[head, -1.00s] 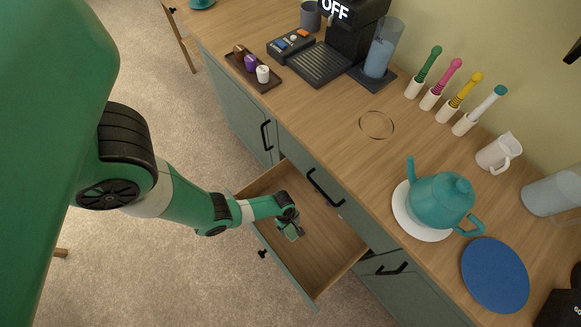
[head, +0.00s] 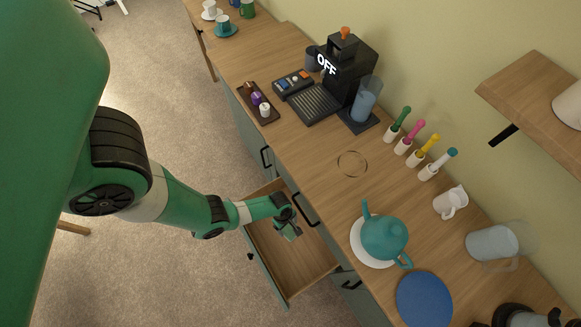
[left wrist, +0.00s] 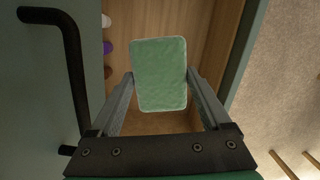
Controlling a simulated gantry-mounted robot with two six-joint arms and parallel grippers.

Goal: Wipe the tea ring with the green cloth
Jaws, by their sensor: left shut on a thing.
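The tea ring (head: 352,163) is a thin brown circle on the wooden counter, between the coffee machine and the teapot. My left gripper (head: 291,232) is at the open drawer (head: 272,258), below the counter's front edge. In the left wrist view my left gripper (left wrist: 160,82) is shut on the green cloth (left wrist: 158,74), a pale green rounded rectangle between its two fingers. The cloth also shows small under the gripper in the head view (head: 292,234). My right gripper is not in view.
On the counter stand a coffee machine (head: 345,66), a teal teapot (head: 384,238) on a white plate, a blue round mat (head: 424,299), several coloured-handled tools and a white jug (head: 451,202). A shelf (head: 535,100) juts from the wall. Counter around the ring is clear.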

